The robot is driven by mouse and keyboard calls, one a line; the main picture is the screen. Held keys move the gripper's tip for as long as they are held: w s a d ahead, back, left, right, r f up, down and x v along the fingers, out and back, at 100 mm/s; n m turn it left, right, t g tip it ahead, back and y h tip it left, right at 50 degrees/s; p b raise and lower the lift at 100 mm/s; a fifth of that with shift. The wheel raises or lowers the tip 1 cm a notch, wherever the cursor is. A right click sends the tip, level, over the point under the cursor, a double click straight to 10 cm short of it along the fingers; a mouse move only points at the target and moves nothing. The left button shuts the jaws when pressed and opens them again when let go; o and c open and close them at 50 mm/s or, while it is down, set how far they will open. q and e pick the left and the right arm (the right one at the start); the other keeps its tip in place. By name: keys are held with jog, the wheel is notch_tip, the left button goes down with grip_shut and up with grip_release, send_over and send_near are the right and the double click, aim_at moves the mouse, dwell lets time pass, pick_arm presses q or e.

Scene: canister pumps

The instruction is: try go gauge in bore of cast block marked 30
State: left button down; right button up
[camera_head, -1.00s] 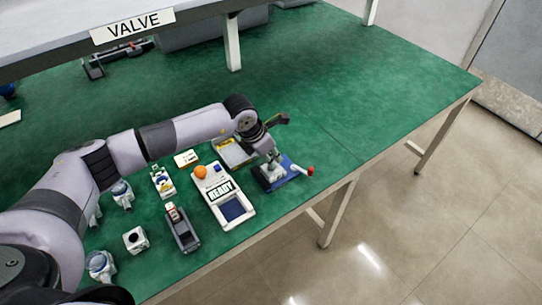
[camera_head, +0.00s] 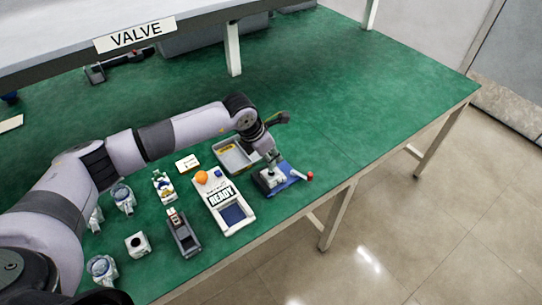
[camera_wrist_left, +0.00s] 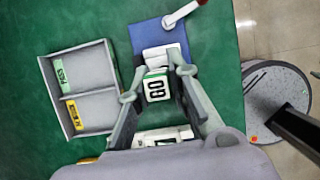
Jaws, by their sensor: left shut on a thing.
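My left gripper (camera_head: 272,158) is over the blue fixture (camera_head: 294,186) with the red-knobbed lever. In the left wrist view its fingers (camera_wrist_left: 157,84) are shut on a small block-like piece with a green-edged label (camera_wrist_left: 157,87), which seems to read GO, turned sideways; I take it for the go gauge. A pale block (camera_wrist_left: 160,58) shows just beyond it on the blue fixture (camera_wrist_left: 176,40). The gauge's lower end and the bore are hidden, so I cannot tell whether it is in the bore. No marking 30 is readable. My right gripper is not in view.
A grey two-compartment tray (camera_wrist_left: 110,67) is beside the fixture. Open green table lies behind.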

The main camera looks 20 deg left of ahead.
pick_arm(q)
jog(key=shift+r+p, duration=1)
jog(key=shift+r, duration=1.2)
